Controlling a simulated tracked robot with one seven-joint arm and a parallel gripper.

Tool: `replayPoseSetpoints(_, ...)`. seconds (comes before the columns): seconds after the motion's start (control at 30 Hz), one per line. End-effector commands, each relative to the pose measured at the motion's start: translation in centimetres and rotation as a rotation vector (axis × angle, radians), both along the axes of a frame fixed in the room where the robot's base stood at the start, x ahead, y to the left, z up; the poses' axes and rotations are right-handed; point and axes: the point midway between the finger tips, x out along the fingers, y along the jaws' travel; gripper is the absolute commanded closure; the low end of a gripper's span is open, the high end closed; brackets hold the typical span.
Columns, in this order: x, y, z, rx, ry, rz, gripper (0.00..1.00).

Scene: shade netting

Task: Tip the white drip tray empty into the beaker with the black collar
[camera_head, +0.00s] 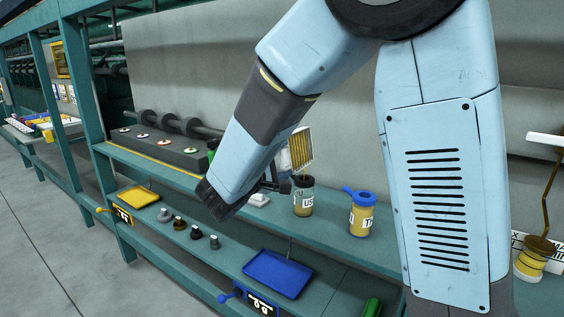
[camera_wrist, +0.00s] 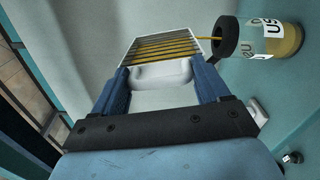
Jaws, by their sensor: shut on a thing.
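The white drip tray (camera_head: 301,147) is steeply tilted above the beaker with the black collar (camera_head: 304,201); yellow bands run along its face. In the wrist view the tray (camera_wrist: 165,45) lies beyond my gripper (camera_wrist: 162,82), whose blue fingers are shut on its white grip. A thin yellow stream runs from the tray's edge to the collar's mouth. The beaker also shows in the wrist view (camera_wrist: 278,40), upright on the shelf in the head view, with yellow liquid inside. My arm hides most of my gripper in the head view. How much liquid is left in the tray cannot be told.
A beaker with a blue collar (camera_head: 361,214) stands close to the right of the black-collared one. Another amber-filled beaker (camera_head: 530,264) is at far right. Yellow (camera_head: 138,197) and blue (camera_head: 277,274) trays and several small knobs sit on the lower shelf.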

Motion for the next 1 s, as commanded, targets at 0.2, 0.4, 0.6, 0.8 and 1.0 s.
replayPoseSetpoints(0.2, -0.08, -0.09, 0.06, 0.018, -0.016, 0.0, 0.74)
replayPoseSetpoints(0.4, -0.14, -0.16, 0.1, 0.036, -0.029, 0.0, 0.74)
replayPoseSetpoints(0.6, -0.21, -0.24, 0.13, 0.053, -0.042, 0.001, 0.74)
replayPoseSetpoints(0.8, -0.27, -0.33, 0.16, 0.07, -0.056, 0.0, 0.74)
replayPoseSetpoints(1.0, -0.34, -0.43, 0.18, 0.087, -0.069, 0.0, 0.74)
